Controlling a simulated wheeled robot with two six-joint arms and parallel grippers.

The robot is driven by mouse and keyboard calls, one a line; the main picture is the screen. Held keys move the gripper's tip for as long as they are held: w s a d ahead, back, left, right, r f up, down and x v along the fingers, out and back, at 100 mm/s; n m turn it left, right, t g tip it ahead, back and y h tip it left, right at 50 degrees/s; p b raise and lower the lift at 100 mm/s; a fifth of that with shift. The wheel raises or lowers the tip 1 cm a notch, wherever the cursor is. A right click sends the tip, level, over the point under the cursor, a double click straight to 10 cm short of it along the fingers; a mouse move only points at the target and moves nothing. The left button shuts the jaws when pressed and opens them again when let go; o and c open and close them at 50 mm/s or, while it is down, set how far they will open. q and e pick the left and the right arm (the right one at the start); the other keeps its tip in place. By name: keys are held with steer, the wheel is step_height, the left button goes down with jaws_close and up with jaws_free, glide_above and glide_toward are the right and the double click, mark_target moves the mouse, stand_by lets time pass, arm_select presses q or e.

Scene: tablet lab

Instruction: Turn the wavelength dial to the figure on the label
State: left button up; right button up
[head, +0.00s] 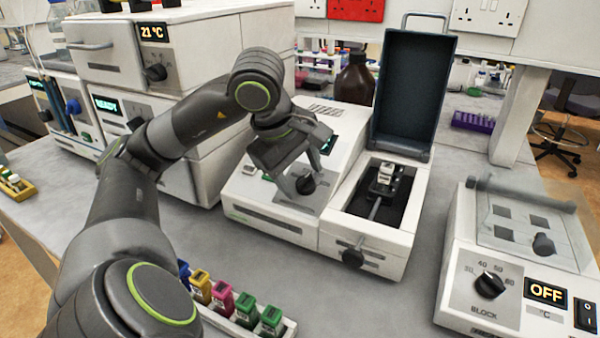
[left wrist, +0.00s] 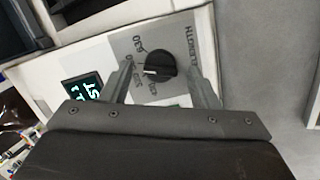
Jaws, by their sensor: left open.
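The wavelength dial (left wrist: 160,66) is a round black knob on the grey panel of a white instrument (head: 262,208). In the left wrist view its white mark points left, towards printed figures too small to read surely. In the head view the dial (head: 306,185) shows beneath the fingers. My left gripper (head: 304,180) is open, its fingers on either side of the dial; I cannot tell whether they touch it. A small white-topped piece (head: 386,174) stands in the instrument's open dark compartment; no figure on it is readable. My right gripper is not in view.
The compartment's raised lid (head: 412,90) stands right of my gripper. A block heater (head: 470,300) with its own dial, reading OFF, is at the right. Coloured cuvettes (head: 222,297) stand in a rack at the front. Stacked white units (head: 180,60) rise behind my left arm.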

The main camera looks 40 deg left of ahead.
arm_select(q)
steer(key=c, duration=1)
